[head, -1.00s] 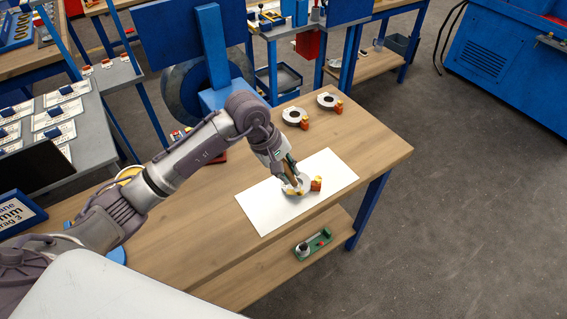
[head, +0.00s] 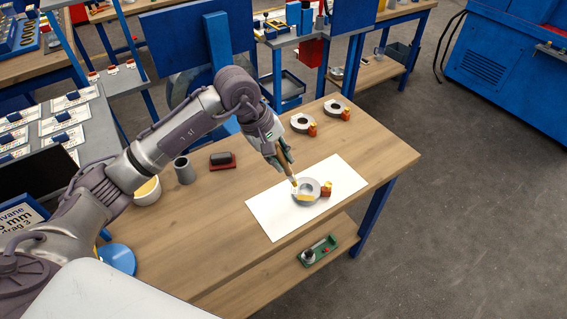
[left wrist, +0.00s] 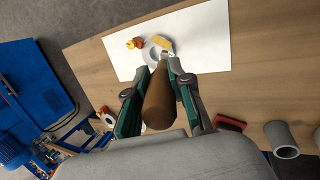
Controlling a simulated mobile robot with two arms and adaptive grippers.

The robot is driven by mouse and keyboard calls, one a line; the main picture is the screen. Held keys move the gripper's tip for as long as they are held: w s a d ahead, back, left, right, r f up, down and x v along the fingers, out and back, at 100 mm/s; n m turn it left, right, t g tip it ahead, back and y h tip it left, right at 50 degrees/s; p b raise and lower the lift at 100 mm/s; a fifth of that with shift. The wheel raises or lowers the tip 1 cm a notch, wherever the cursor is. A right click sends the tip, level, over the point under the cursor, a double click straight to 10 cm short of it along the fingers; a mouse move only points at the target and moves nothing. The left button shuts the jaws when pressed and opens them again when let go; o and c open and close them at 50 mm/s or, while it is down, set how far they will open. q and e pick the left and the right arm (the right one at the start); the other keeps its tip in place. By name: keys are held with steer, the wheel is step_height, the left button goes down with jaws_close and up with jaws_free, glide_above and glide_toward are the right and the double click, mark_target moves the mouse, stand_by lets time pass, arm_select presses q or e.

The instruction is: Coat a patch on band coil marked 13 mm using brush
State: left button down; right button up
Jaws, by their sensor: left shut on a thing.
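A grey ring-shaped band coil (head: 314,184) lies on the white sheet, with a yellow patch on its near side and a red-and-yellow tag (head: 327,188) at its right. My left gripper (head: 283,157) is shut on the wooden handle of the brush (head: 288,168). The brush points down, its tip at the coil's left edge; I cannot tell whether it touches. In the left wrist view the handle (left wrist: 160,98) sits between the fingers and hides part of the coil (left wrist: 149,52). Two similar tagged coils stand farther back, one nearer (head: 301,122) and one farther (head: 333,109). No 13 mm marking is readable.
The white sheet (head: 270,213) lies on the wooden table (head: 375,160). A grey cup (head: 184,171), a red-based dark block (head: 222,161) and a pale pot (head: 147,192) stand left. A green tray (head: 318,251) is on the lower shelf. The table's right end is clear.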

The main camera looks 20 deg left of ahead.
arm_select(q)
steer(key=shift+a+r, duration=0.1)
steer(key=shift+r, duration=0.95)
arm_select(e)
steer(key=shift+a+r, duration=0.35)
steer(key=shift+a, duration=0.45)
arm_select(q)
steer(key=shift+f, duration=0.1)
arm_select(e)
steer(key=shift+d, duration=0.15)
